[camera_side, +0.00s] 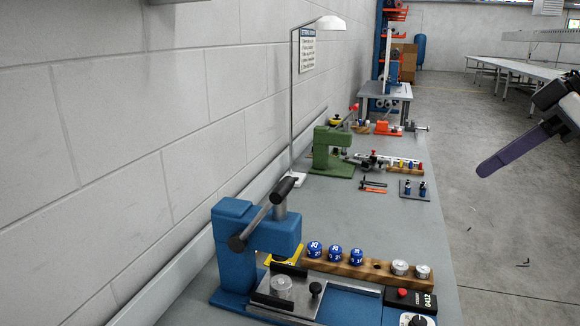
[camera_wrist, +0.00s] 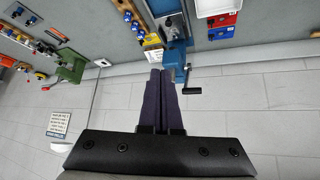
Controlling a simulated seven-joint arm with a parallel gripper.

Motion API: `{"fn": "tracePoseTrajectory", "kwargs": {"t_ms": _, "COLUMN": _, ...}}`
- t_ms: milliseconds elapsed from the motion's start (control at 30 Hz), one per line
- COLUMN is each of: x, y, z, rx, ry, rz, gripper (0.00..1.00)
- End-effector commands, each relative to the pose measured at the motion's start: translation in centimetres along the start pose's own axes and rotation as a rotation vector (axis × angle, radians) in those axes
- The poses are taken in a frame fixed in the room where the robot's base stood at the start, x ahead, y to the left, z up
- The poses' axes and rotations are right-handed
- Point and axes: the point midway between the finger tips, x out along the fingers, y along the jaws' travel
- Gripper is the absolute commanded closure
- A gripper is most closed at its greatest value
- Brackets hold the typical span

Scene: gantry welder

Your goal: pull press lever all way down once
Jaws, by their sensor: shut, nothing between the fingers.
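The blue press (camera_side: 250,236) stands at the front of the bench. Its lever is a metal rod rising from a side hub to a black handle (camera_side: 285,188), which sits above the press head. In the wrist view the press (camera_wrist: 176,52) lies beyond my fingertips, and the lever's black handle (camera_wrist: 191,91) shows just right of them. My gripper (camera_side: 484,171) has purple fingers and is in the air at the right of the side view, over the floor and well apart from the lever. In the wrist view my gripper (camera_wrist: 160,72) is shut and empty.
A wooden rack (camera_side: 340,268) with blue-capped and metal pieces and a counter box (camera_side: 410,299) stand beside the press. A green press (camera_side: 332,150) and a tall lamp (camera_side: 293,100) are farther back. A block wall (camera_side: 120,130) runs along the left. Red and blue bins (camera_wrist: 216,8) show in the wrist view.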

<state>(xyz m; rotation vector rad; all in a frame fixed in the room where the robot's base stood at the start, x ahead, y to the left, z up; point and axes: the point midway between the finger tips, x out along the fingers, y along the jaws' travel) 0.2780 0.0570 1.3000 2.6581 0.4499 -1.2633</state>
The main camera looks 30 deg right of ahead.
Motion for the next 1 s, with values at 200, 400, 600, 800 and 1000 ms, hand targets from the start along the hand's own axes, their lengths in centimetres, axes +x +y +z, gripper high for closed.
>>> {"fn": "tracePoseTrajectory", "kwargs": {"t_ms": 200, "x": -0.3, "y": -1.5, "z": -7.9, "rx": -0.103, "ry": 0.051, "rz": -0.077, "gripper": 1.00}}
{"fn": "tracePoseTrajectory", "kwargs": {"t_ms": 400, "x": 0.7, "y": -3.6, "z": -14.4, "rx": -0.195, "ry": 0.091, "rz": -0.151, "gripper": 1.00}}
{"fn": "tracePoseTrajectory", "kwargs": {"t_ms": 600, "x": 3.5, "y": -6.5, "z": -19.6, "rx": -0.273, "ry": 0.115, "rz": -0.226, "gripper": 1.00}}
{"fn": "tracePoseTrajectory", "kwargs": {"t_ms": 800, "x": 7.3, "y": -9.0, "z": -22.0, "rx": -0.307, "ry": 0.105, "rz": -0.274, "gripper": 1.00}}
{"fn": "tracePoseTrajectory", "kwargs": {"t_ms": 1000, "x": 10.1, "y": -10.3, "z": -21.9, "rx": -0.320, "ry": 0.062, "rz": -0.299, "gripper": 1.00}}
